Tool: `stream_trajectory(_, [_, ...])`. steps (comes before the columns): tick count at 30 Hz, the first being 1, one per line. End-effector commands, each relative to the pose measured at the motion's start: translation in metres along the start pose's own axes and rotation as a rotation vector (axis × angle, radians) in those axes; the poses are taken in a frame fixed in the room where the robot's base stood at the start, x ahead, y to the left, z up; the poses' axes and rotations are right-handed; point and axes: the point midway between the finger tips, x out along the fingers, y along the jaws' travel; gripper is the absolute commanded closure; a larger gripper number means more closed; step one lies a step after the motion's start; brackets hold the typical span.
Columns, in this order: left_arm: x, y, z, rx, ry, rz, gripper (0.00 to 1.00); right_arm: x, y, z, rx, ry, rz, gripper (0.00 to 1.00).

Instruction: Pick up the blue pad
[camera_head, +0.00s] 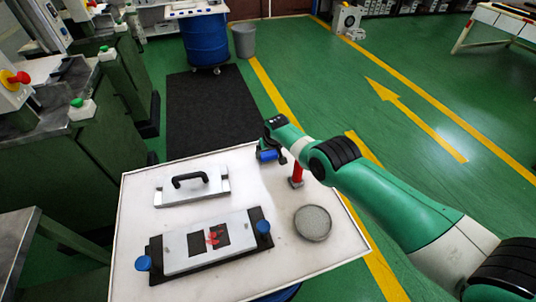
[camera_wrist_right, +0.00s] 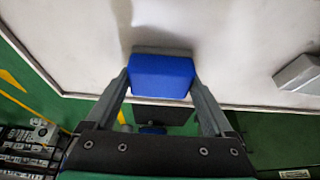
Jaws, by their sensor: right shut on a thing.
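The blue pad (camera_head: 267,155) is at the far right part of the white table, near its far edge. In the right wrist view the blue pad (camera_wrist_right: 161,76) sits between the two grey fingers, with a grey strip along its upper side. My right gripper (camera_head: 275,150) is shut on it; in the wrist view the fingers (camera_wrist_right: 160,88) touch its left and right sides. I cannot tell whether the pad touches the table or is just above it. My left gripper is not in view.
On the white table (camera_head: 140,225) are a handled plate (camera_head: 205,190), a black-based mould (camera_head: 185,262) with blue knobs and red bits, a round grey dish (camera_head: 313,224) and a red-handled block (camera_head: 297,173) beside my right arm. The lower left table corner is clear.

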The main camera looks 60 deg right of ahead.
Motion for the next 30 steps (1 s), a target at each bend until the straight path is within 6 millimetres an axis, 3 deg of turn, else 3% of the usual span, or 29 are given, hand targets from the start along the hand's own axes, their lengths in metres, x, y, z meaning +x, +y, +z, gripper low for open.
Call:
stream_trajectory(5, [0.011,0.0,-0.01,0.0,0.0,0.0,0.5,-0.013,0.0,-0.005,0.0,-0.001,0.0,0.8])
stream_trajectory(18, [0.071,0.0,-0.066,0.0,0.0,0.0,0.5,-0.09,0.0,-0.037,0.0,-0.001,0.0,0.8])
stream_trajectory(28, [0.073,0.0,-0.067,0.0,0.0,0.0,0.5,-0.092,0.0,-0.038,0.0,-0.001,0.0,0.8])
stream_trajectory(29, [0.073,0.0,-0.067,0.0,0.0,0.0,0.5,-0.092,0.0,-0.038,0.0,-0.001,0.0,0.17])
stream_trajectory(30, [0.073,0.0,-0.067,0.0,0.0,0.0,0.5,-0.092,0.0,-0.038,0.0,-0.001,0.0,0.24])
